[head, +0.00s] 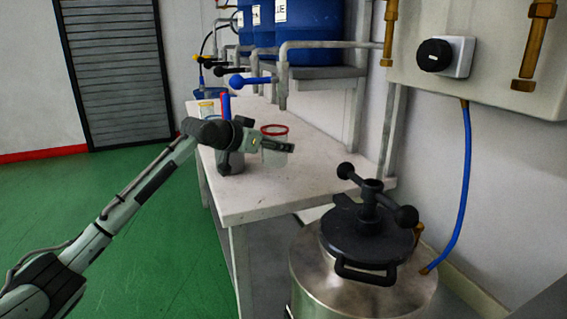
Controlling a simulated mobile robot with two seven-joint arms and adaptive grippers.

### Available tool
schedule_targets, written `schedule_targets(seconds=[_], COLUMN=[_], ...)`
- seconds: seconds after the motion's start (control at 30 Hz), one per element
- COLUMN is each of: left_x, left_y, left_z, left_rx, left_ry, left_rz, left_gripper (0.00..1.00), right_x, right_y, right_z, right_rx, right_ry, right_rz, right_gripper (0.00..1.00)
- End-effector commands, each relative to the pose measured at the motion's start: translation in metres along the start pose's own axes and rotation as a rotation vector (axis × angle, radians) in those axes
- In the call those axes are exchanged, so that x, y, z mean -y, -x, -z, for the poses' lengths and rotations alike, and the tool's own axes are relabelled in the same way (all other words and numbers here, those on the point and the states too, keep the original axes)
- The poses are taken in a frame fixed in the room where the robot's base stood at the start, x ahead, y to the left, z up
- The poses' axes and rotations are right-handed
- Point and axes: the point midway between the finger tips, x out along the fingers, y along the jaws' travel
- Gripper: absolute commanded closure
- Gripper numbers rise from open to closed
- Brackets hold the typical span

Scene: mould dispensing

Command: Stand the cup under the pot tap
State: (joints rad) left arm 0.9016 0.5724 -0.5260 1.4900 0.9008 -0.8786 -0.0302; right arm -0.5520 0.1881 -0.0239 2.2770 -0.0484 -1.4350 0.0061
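A clear cup with a red rim (274,160) stands on the white bench, or just above it; I cannot tell which. My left gripper (284,147) reaches in from the left and overlaps the upper part of the cup in the picture. Whether its fingers are closed around the cup wall is too small to tell. The steel pot (345,285) with a black clamped lid (368,238) stands at the lower right, in front of the bench. A small brass fitting (418,231) shows at its right side; I cannot tell if it is the tap. My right gripper is not in view.
The white bench (310,190) has free room at its near end. Blue drums (310,35) with pipes and a downward spout (282,100) are above. A blue hose (466,190) runs to the pot.

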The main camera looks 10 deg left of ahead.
Motion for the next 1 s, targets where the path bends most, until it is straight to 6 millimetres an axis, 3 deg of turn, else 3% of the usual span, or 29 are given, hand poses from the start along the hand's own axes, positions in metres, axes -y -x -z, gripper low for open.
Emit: schedule_targets(seconds=[0.1, 0.2, 0.33, 0.57, 0.77, 0.8, 0.93, 1.0], left_x=[-0.005, -0.007, -0.007, -0.007, -0.007, -0.007, -0.007, -0.007], left_y=[-0.021, -0.029, -0.034, -0.045, -0.046, -0.046, -0.046, -0.046], left_z=[-0.002, -0.004, -0.011, -0.041, -0.042, -0.043, -0.042, -0.042], left_rx=[-0.001, -0.002, 0.001, 0.001, 0.000, 0.000, 0.000, 0.000], left_ry=[0.000, 0.000, 0.000, -0.001, -0.001, -0.001, -0.001, -0.001], left_rz=[0.000, 0.000, 0.001, 0.000, 0.001, 0.001, 0.001, 0.001], left_gripper=[0.69, 0.69, 0.69, 0.69, 0.69, 0.41, 0.25, 0.23], right_x=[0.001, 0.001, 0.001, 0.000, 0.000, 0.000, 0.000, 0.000], right_y=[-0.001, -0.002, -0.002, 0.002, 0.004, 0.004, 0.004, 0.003], right_z=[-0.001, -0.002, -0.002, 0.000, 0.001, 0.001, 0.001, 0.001], right_rx=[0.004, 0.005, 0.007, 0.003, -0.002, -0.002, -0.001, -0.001], right_ry=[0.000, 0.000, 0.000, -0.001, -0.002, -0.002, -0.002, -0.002], right_rz=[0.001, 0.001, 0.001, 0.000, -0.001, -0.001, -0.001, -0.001], right_gripper=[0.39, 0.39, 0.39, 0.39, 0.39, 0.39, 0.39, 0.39])
